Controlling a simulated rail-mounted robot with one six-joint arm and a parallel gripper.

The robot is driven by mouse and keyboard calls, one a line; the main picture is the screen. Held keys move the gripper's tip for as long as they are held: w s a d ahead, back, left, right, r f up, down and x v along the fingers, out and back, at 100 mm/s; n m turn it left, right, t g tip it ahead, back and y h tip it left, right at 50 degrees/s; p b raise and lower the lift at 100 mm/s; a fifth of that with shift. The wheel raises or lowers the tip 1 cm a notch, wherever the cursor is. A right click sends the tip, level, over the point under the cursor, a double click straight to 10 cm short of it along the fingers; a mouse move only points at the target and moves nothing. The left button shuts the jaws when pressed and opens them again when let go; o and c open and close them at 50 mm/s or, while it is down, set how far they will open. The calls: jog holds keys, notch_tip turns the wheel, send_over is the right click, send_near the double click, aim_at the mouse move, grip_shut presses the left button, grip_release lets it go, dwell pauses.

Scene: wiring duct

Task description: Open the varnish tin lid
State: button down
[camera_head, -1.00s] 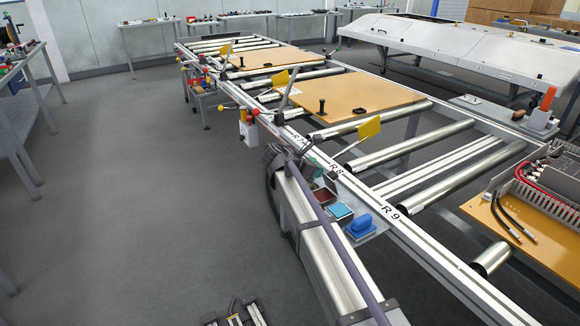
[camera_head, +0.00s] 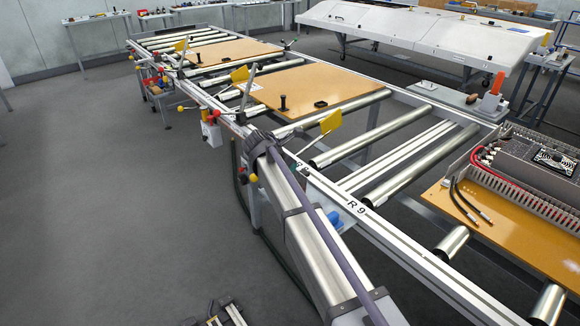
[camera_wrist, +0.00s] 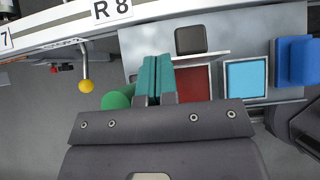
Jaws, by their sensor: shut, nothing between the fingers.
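In the wrist view, an open-topped square tin with a dark red inside (camera_wrist: 193,84) stands on a grey shelf beside the rail. A thin pale plate edge runs along its far side, perhaps a raised lid; I cannot tell. A dark brown square (camera_wrist: 190,40) lies beyond it. I cannot tell for certain which is the varnish tin. My gripper (camera_wrist: 155,62) has teal fingers pressed together, empty, just left of the red square; any contact is unclear. A green round thing (camera_wrist: 118,98) shows left of the fingers. In the head view my arm hides the tins.
A light-blue square pad or tin (camera_wrist: 245,79) and a blue block (camera_wrist: 298,60) stand to the right on the shelf. A yellow-knobbed lever (camera_wrist: 86,84) is at the left. The rail marked R8 (camera_wrist: 113,10) runs along the far side. Wooden boards (camera_head: 320,88) lie on rollers.

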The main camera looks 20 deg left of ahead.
jog(key=shift+r, duration=0.15)
jog(key=f+p+v, duration=0.1)
jog(key=p+v, duration=0.8)
jog(key=v, duration=0.5)
jog(key=shift+s+a+p, duration=0.3)
jog(key=shift+s+p, duration=0.05)
jog(key=shift+p, duration=0.05)
